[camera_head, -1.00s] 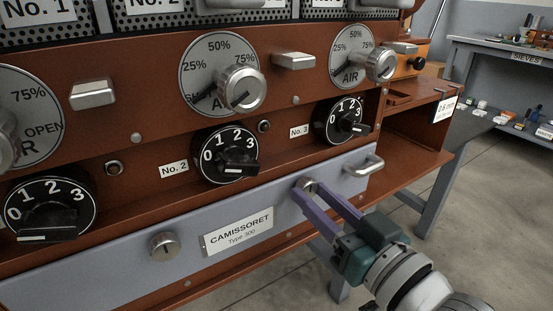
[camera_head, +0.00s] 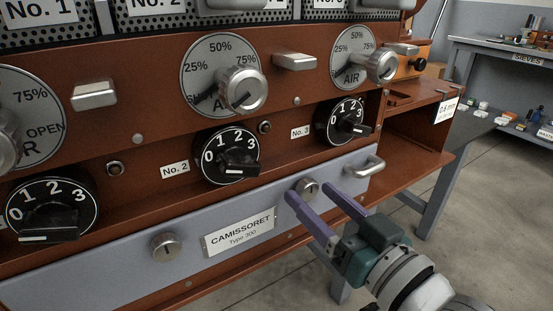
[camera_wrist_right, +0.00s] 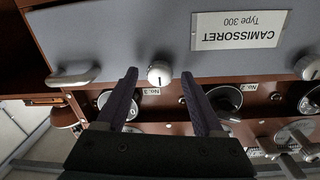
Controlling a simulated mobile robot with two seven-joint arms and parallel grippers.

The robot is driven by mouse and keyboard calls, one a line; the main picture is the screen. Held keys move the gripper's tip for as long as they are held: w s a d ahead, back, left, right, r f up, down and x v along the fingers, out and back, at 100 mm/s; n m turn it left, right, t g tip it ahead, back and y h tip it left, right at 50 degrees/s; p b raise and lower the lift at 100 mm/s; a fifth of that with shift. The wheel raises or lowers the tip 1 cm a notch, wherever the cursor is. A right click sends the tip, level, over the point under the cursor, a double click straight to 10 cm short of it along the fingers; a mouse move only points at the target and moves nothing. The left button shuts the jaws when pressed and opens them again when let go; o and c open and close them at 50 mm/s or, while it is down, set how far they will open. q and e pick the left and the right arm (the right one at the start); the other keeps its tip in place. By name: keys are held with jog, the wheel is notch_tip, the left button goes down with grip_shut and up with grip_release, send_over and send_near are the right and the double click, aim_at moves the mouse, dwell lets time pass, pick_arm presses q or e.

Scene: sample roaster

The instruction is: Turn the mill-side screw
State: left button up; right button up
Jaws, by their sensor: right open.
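A round metal screw head with a slot (camera_head: 307,188) sits on the grey drawer front (camera_head: 110,277), near the drawer's right end. A second, similar screw head (camera_head: 165,247) sits left of the nameplate. My right gripper (camera_head: 309,193) is open, its two purple fingers pointing at the right-hand screw, one to each side of it in the picture. The right wrist view shows this screw (camera_wrist_right: 160,72) between the spread fingertips, with a gap on both sides. The second screw (camera_wrist_right: 307,67) shows at that view's right edge. My left gripper is not in view.
A drawer handle (camera_head: 363,167) juts out just right of the screw. The No. 3 dial (camera_head: 341,120) and No. 2 dial (camera_head: 227,155) stick out above the drawer, beyond a ledge. Open floor (camera_head: 475,215) lies to the right, before a grey bench.

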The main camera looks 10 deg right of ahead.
jog(key=shift+s+d, duration=0.1)
jog(key=shift+s, duration=0.3)
jog(key=p+v, duration=0.2)
jog(key=v, duration=0.7)
